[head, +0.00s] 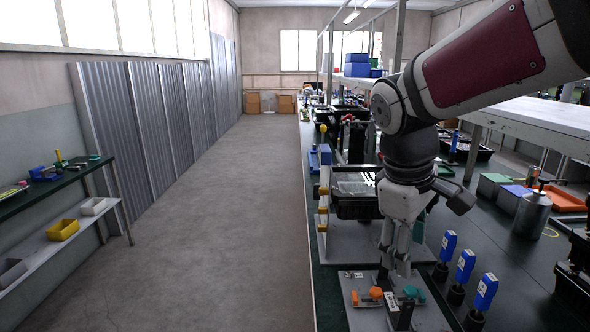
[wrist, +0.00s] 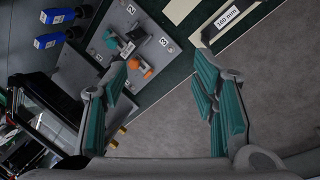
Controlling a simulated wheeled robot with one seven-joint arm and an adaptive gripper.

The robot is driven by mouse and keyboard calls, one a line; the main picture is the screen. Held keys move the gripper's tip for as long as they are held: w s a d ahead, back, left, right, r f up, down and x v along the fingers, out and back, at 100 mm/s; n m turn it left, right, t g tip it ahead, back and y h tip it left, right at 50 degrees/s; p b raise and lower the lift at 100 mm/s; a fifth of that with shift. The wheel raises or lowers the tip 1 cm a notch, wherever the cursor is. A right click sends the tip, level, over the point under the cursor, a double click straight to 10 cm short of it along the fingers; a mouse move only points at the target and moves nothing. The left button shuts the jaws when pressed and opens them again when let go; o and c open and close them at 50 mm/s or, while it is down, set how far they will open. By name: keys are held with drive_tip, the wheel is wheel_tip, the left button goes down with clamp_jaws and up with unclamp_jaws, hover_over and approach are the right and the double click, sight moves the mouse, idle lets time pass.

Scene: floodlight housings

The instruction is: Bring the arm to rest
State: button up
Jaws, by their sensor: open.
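My gripper (head: 393,268) points down over the dark green bench, above the back part of a grey plate (head: 428,318). In the wrist view its two teal-padded fingers (wrist: 162,75) are spread apart with nothing between them. The plate (wrist: 115,22) carries numbered labels, an orange part (head: 376,292) and a green part (head: 410,291). In the wrist view the orange part (wrist: 147,72) lies beyond the left finger, apart from it. The gripper hides some of the plate's back edge in the head view.
Several blue-handled tools (head: 465,266) stand right of the plate. A black bin (head: 357,208) and a metal canister (head: 532,215) are farther back. The aisle floor (head: 220,220) is clear. A shelf (head: 60,240) with a yellow bin (head: 62,230) stands at left.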

drive_tip(key=s+d+r+m+t+y+p, duration=0.1)
drive_tip(key=s+m, duration=0.7)
drive_tip(key=s, duration=1.2)
drive_tip(key=shift+t+y+p, duration=0.65)
drive_tip(key=shift+t+y, duration=0.05)
drive_tip(key=shift+d+r, duration=0.1)
drive_tip(key=shift+d, duration=0.05)
